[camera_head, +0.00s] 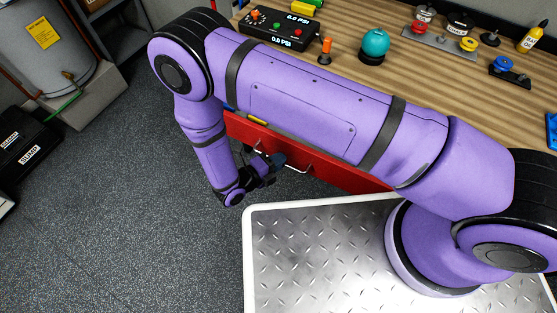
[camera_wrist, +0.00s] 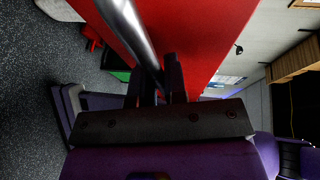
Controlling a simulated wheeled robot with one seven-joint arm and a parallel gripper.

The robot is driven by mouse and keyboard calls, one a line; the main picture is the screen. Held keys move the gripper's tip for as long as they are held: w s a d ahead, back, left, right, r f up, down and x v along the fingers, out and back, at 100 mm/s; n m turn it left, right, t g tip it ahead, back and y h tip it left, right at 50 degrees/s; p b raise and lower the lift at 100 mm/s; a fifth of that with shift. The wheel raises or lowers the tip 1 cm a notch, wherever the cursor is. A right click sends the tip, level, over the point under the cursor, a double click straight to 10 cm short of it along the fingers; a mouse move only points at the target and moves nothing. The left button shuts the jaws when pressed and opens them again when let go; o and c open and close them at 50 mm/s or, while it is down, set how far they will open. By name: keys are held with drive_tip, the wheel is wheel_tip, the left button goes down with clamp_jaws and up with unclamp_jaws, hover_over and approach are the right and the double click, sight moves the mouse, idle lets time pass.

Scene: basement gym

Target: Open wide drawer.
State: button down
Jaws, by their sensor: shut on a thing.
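The wide drawer has a red front (camera_head: 335,172) below the wooden bench top, partly hidden by my purple arm. Its front also fills the upper middle of the wrist view (camera_wrist: 190,30). A long metal bar handle (camera_head: 297,168) runs along the front. In the wrist view the handle (camera_wrist: 128,28) passes between the two dark fingers of my gripper (camera_wrist: 157,82), which is shut on it. My gripper also shows in the head view (camera_head: 268,162), small and dark. The drawer stands partly open: a grey interior (camera_wrist: 225,65) with small items shows behind the front.
The wooden bench top (camera_head: 400,85) holds a pressure gauge box (camera_head: 280,27), a teal ball (camera_head: 375,42) and several small items. My metal-plated base lies below. Speckled floor (camera_head: 130,220) is clear in front; black cases (camera_head: 25,145) and a tank (camera_head: 45,40) stand at left.

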drive_tip(key=c, duration=1.2)
unclamp_jaws()
drive_tip(key=shift+a, duration=0.1)
drive_tip(key=v, duration=1)
drive_tip(key=shift+s+a, duration=0.2)
drive_tip(key=shift+a, duration=0.1)
drive_tip(key=shift+r, duration=0.1)
